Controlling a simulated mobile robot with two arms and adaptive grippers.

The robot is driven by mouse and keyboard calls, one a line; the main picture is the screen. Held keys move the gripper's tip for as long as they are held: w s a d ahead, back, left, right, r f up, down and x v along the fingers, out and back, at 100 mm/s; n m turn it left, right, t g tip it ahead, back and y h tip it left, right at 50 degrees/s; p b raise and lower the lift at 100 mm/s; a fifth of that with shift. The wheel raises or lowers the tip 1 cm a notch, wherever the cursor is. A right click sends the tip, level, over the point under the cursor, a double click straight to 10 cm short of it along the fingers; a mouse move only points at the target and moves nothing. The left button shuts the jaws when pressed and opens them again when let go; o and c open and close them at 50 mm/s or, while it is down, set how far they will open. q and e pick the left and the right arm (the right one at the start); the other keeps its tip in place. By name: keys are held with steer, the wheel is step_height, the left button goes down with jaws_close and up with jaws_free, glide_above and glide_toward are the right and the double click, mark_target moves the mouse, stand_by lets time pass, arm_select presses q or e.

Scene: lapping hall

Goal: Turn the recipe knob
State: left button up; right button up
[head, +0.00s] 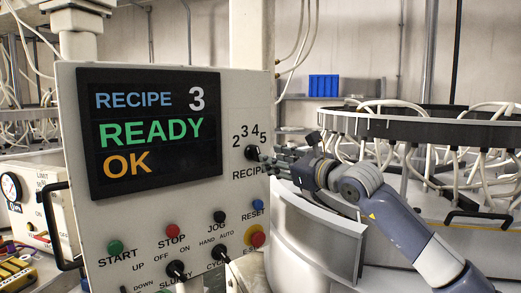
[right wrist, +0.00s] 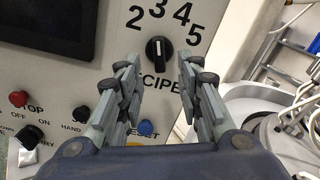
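The recipe knob (head: 252,152) is a small black rotary knob on the white control panel, below the numbers 2 to 5. In the right wrist view the knob (right wrist: 159,48) shows a white line that points up toward the 3. The display (head: 150,130) reads RECIPE 3, READY, OK. My right gripper (head: 272,161) reaches in from the right, close to the knob. In the right wrist view its fingers (right wrist: 158,66) are spread, one to each side below the knob, with nothing between them. I cannot tell the remaining distance to the panel. My left gripper is not in view.
Below the knob are a blue reset button (head: 257,204), a red stop button (head: 172,230), a green start button (head: 115,247) and a red emergency button (head: 258,239). A round machine (head: 430,128) with white hoses stands behind my right arm. A blue bin (head: 324,86) sits on a shelf.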

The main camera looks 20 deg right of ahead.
mark_target(255, 153)
steer(key=p+x, duration=0.3)
steer(key=x, duration=0.3)
steer(key=shift+w, duration=0.3)
steer(key=shift+a, duration=0.15)
jaws_close()
